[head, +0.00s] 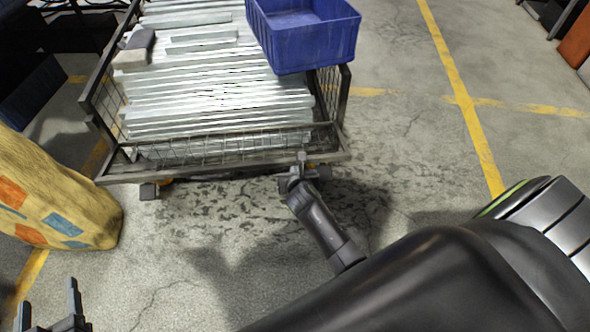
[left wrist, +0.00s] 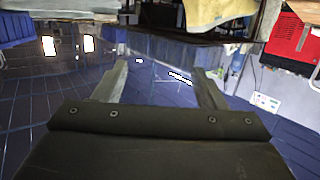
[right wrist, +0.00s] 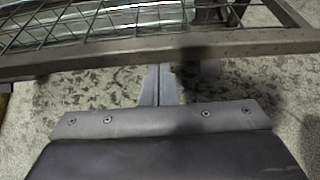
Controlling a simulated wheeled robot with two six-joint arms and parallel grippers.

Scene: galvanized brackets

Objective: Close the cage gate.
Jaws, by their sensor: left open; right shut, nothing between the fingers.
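The wire-mesh cage (head: 340,95) stands on small wheels and holds a stack of pale galvanized strips (head: 215,100). A low mesh panel, seemingly the gate (head: 225,143), spans its near side; I cannot tell its exact tilt or whether it is latched. My right gripper (head: 301,160) is shut and empty at the cage's near edge, toward its right corner. In the right wrist view, the shut fingers (right wrist: 158,72) reach the lower frame bar (right wrist: 90,57); contact is unclear. My left gripper (head: 48,298) is open and empty at the lower left, away from the cage.
A blue bin (head: 305,40) sits at the cage's right side. Grey blocks (head: 135,50) lie on the strips at the left. A patterned tan sack-like object (head: 60,200) stands left of the cage. The floor (head: 410,130) to the right is clear, with yellow lines.

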